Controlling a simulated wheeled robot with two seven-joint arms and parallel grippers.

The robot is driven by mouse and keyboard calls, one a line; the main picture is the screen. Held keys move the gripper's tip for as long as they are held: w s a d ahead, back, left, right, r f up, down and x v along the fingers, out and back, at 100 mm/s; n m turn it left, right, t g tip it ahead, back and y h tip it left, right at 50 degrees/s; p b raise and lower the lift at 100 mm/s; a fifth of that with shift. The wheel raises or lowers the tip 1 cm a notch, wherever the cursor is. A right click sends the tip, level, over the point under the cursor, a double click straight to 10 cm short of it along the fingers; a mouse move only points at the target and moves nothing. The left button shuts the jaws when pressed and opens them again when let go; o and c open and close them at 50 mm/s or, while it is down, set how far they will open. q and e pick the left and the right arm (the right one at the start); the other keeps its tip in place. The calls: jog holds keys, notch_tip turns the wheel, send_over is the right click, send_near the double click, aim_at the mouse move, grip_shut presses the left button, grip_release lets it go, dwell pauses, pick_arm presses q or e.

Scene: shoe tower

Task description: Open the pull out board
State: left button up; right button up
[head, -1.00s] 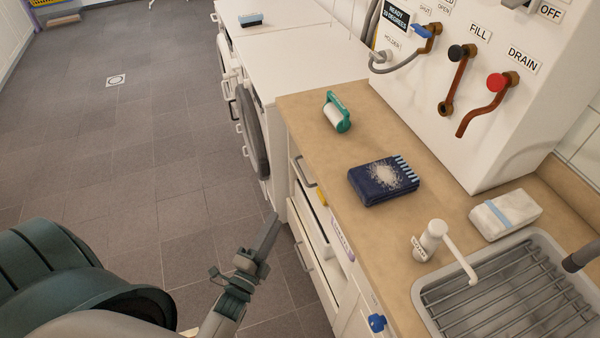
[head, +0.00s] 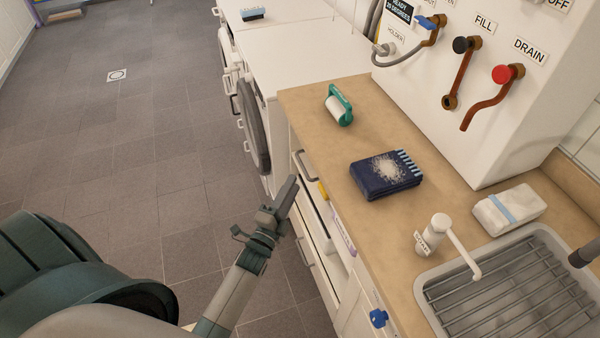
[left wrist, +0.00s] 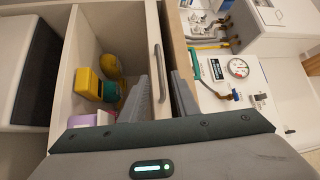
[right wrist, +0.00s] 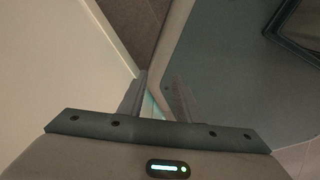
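The white cabinet (head: 341,257) under the tan counter has metal bar handles, one at its upper front (head: 304,167). I cannot single out the pull out board with certainty. My left gripper (head: 286,190) is beside the cabinet front, below counter height, and looks empty. In the left wrist view its fingers (left wrist: 163,97) are apart, with a bar handle (left wrist: 158,75) just ahead of the gap. Contact with the handle cannot be told. My right gripper (right wrist: 159,97) shows only in its wrist view, fingers apart, empty, near a pale panel.
An open compartment (left wrist: 88,48) holds yellow, green and purple things. The tiled floor (head: 150,160) is open at left.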

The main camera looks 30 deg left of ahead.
pick_arm(q)
jog(key=w+b, duration=0.1)
jog(key=w, duration=0.5)
jog(key=shift+w+a+r, duration=0.25)
jog(key=shift+w+r, duration=0.05)
jog(key=shift+r, duration=0.1)
grip_shut()
